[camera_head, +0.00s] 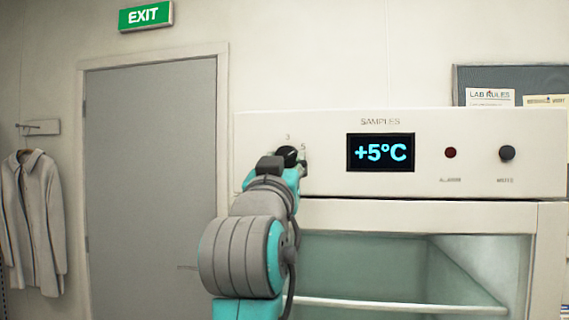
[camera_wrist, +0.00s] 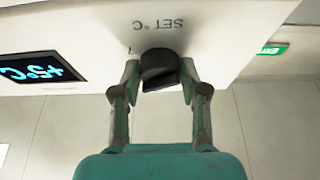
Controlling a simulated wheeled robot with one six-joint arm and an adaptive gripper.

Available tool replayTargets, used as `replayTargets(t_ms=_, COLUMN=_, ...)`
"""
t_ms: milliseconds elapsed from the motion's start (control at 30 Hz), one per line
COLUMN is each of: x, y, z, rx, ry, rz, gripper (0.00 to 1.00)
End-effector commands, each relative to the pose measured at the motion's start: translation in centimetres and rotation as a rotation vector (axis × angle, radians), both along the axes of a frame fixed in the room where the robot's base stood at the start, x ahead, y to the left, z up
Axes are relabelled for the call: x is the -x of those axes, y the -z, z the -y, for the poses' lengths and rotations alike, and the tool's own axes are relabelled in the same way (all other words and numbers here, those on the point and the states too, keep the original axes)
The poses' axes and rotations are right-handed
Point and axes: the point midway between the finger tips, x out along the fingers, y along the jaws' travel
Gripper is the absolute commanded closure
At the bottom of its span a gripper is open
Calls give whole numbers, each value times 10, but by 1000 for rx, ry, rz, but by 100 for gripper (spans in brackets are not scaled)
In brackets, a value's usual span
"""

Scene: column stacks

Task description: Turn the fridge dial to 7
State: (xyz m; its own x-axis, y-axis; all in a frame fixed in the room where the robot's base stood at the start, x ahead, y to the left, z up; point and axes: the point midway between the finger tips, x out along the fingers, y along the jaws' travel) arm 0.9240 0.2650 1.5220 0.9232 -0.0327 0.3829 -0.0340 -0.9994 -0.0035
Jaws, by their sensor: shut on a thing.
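The fridge dial is a black knob under the "SET °C" label; in the wrist view the dial (camera_wrist: 159,68) sits between my gripper's two fingers. My gripper (camera_wrist: 160,76) is shut on the dial, with a finger on each side. The wrist view shows the panel upside down. In the head view my gripper (camera_head: 294,164) is at the left of the fridge panel (camera_head: 433,125) and my wrist covers much of the dial (camera_head: 288,152). The display (camera_head: 380,153) reads +5°C.
A red alarm light (camera_head: 450,153) and a dark mute knob (camera_head: 507,153) are on the panel to the right. Below it is the open fridge compartment with a shelf (camera_head: 400,305). A grey door (camera_head: 150,180) and a hanging coat (camera_head: 33,220) are at the left.

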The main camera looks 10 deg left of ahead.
Motion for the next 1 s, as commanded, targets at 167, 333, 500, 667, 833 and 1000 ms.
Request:
replayTargets(t_ms=167, x=0, y=0, z=-1, rx=-35, ry=0, rz=0, gripper=91)
replayTargets(t_ms=333, x=0, y=0, z=-2, rx=-121, ry=1, rz=3, gripper=91)
replayTargets(t_ms=500, x=0, y=0, z=-4, rx=-256, ry=0, rz=8, gripper=91)
replayTargets(t_ms=667, x=0, y=-1, z=-5, rx=-408, ry=0, rz=13, gripper=91)
replayTargets(t_ms=833, x=0, y=-2, z=-6, rx=-569, ry=1, rz=18, gripper=91)
replayTargets(t_ms=1000, x=0, y=-3, z=-7, rx=-723, ry=1, rz=24, gripper=91)
